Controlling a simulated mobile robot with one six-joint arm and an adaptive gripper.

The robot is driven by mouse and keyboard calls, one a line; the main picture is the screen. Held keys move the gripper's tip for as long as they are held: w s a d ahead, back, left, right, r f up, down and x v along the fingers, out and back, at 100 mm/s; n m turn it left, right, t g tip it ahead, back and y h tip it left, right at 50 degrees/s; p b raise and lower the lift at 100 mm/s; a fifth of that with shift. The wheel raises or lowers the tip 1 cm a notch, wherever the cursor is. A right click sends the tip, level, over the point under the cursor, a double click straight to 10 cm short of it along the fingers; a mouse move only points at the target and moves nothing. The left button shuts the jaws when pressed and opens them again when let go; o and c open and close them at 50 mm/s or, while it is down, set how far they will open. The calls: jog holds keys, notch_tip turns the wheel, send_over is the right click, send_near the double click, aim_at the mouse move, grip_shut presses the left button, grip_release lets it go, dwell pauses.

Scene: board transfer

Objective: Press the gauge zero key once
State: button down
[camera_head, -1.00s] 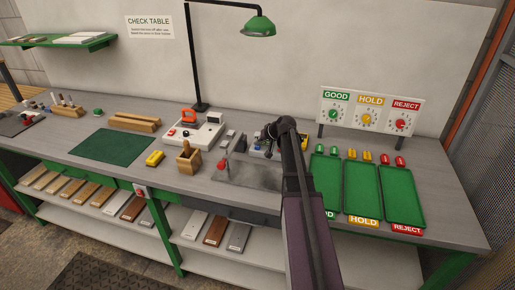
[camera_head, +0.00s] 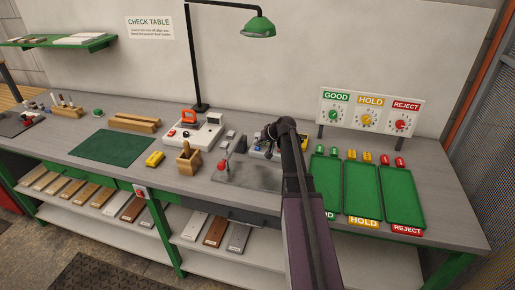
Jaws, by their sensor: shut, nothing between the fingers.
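A white bench device (camera_head: 207,134) with an orange-framed unit (camera_head: 188,116) stands on the table below the lamp. It has small buttons, one of them red (camera_head: 171,132); no label on them is readable, so I cannot tell which is the zero key. My gripper (camera_head: 259,136) is small and dark at the arm's end, in front of or above this second device. It appears shut and empty. Whether it touches anything cannot be told.
A metal plate (camera_head: 262,177) with a red-knobbed clamp (camera_head: 222,166) lies in front. A wooden holder (camera_head: 188,160) and a yellow block (camera_head: 154,159) stand left. Green trays (camera_head: 362,190) fill the right. The green mat (camera_head: 112,147) is clear.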

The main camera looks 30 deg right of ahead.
aim_at(258, 148)
jog(key=shift+f+b, duration=0.9)
dwell(1.2)
jog(key=shift+r, duration=0.2)
jog(key=shift+r+p, duration=0.75)
jog(key=shift+p, duration=0.2)
jog(key=shift+r+p, duration=2.5)
jog(key=shift+s+f, duration=0.1)
